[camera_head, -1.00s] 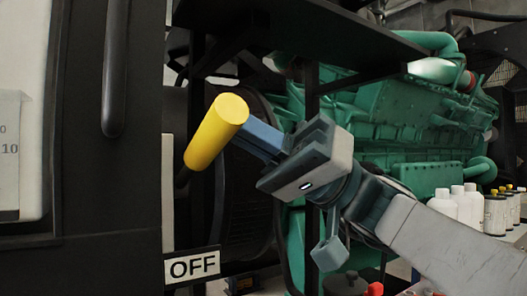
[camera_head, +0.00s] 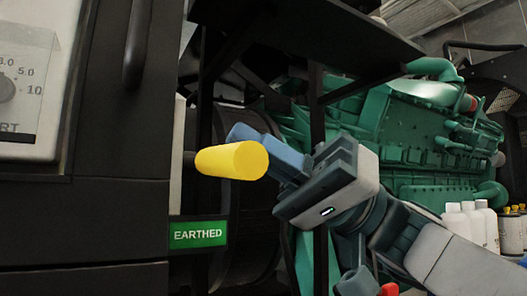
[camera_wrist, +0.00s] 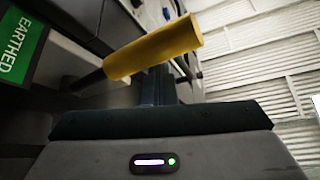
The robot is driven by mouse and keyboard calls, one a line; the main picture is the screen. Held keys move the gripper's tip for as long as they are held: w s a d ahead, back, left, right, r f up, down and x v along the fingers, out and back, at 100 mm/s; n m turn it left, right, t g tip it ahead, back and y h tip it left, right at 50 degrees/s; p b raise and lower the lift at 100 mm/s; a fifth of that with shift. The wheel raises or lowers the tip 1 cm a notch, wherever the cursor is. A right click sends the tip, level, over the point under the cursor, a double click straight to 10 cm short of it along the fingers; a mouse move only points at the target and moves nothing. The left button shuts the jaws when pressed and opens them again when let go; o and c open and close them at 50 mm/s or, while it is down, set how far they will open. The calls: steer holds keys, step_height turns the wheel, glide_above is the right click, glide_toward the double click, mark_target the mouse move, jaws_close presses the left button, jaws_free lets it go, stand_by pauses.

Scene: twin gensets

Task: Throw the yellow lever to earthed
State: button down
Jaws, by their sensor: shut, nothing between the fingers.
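The yellow lever (camera_head: 232,161) is a thick cylinder on a dark rod at the side of the black cabinet. In the head view it lies nearly level, its round end toward me. A green sign reading EARTHED (camera_head: 198,234) is below it. My gripper (camera_head: 250,140) is shut, with its blue-grey fingers at the lever's right side, partly behind it; I cannot tell if they touch. In the wrist view the lever (camera_wrist: 154,50) crosses just beyond the fingers (camera_wrist: 158,90), and the green sign (camera_wrist: 20,48) shows at the left.
The black cabinet (camera_head: 110,220) with a dial panel fills the left. A dark overhead frame (camera_head: 310,40) and the green engine (camera_head: 400,130) stand behind my arm. Several white bottles (camera_head: 470,222) stand at the right.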

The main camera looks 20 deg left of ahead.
steer(key=shift+a+f, duration=0.1)
steer(key=shift+f, duration=0.45)
step_height(320, 180, up, 5)
steer(key=p, duration=0.3)
steer(key=w+a+p+v, duration=0.1)
steer(key=v, duration=0.9)
steer(key=shift+w+f, duration=0.2)
steer(key=shift+w, duration=0.3)
steer(key=shift+d, duration=0.1)
